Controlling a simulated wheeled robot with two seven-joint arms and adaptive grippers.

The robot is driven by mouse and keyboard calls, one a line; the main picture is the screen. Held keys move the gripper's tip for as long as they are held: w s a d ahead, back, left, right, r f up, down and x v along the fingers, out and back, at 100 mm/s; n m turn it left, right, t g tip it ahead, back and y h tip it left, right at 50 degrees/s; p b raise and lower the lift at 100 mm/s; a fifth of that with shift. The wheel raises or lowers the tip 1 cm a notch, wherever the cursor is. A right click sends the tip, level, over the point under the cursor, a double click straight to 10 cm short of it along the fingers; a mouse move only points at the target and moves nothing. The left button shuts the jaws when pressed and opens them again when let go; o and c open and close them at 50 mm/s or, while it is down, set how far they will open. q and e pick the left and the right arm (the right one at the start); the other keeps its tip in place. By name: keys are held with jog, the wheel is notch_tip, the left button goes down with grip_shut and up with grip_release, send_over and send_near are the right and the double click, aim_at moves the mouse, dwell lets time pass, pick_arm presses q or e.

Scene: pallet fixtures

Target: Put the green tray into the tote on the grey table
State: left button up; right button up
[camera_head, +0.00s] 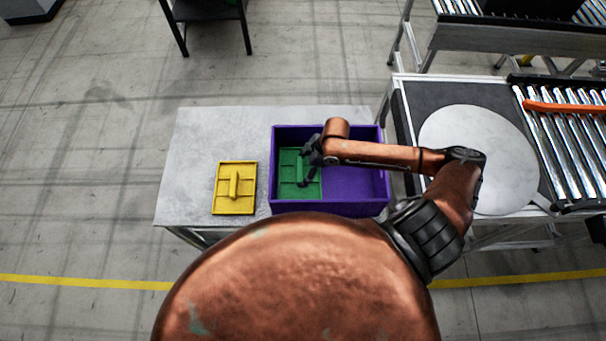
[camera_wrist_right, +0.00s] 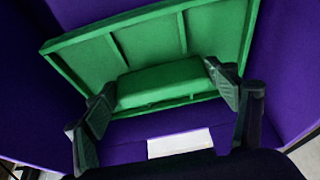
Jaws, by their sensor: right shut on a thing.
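The green tray (camera_head: 289,186) is inside the purple tote (camera_head: 354,187), at its left end. The tote stands on the grey table (camera_head: 198,140). My right gripper (camera_head: 305,172) reaches into the tote and is shut on the raised handle of the green tray. In the right wrist view the green tray (camera_wrist_right: 144,45) is between the fingers (camera_wrist_right: 166,92), slightly tilted in the picture, with purple walls around it. I cannot tell whether the tray touches the tote floor. My left gripper is not in view.
A yellow tray (camera_head: 222,190) with a handle lies on the table left of the tote. The right half of the tote is empty. A round pale disc (camera_head: 500,130) and a roller conveyor (camera_head: 567,150) stand to the right. A yellow line (camera_head: 80,283) crosses the floor.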

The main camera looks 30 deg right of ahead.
aim_at(304, 173)
jog(key=shift+f, duration=2.3)
jog(key=shift+f, duration=0.1)
jog(key=o, duration=1.4)
jog(key=shift+c, duration=0.2)
jog(key=v, duration=1.2)
